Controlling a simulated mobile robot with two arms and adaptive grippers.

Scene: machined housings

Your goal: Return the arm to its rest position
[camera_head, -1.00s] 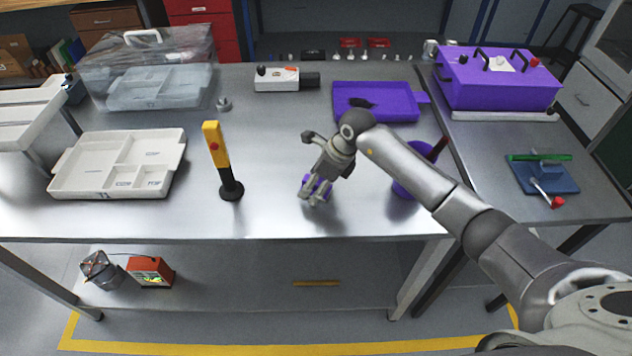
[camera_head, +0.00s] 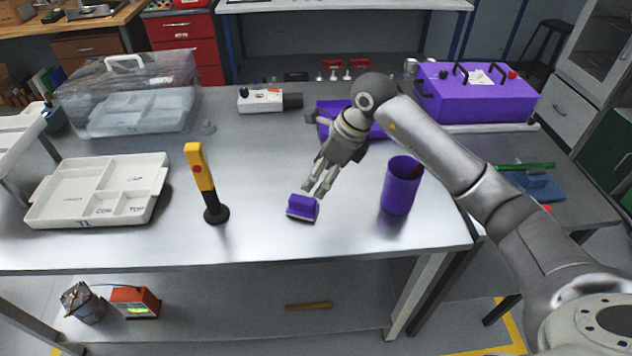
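My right arm comes in from the right and reaches over the steel table. Its gripper (camera_head: 318,189) points down and to the left, just above and behind a small purple block with a dark underside (camera_head: 302,208). The block rests on the table near the front, and a small gap seems to show between it and the fingertips. The fingers look parted with nothing between them. My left gripper and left arm are not in the picture.
A purple cup (camera_head: 401,186) stands right of the gripper, below my forearm. A purple tray (camera_head: 338,107) lies behind my wrist, partly hidden. A yellow-handled post (camera_head: 200,170) and a white compartment tray (camera_head: 60,188) stand left. A purple case (camera_head: 475,100) sits at the back right.

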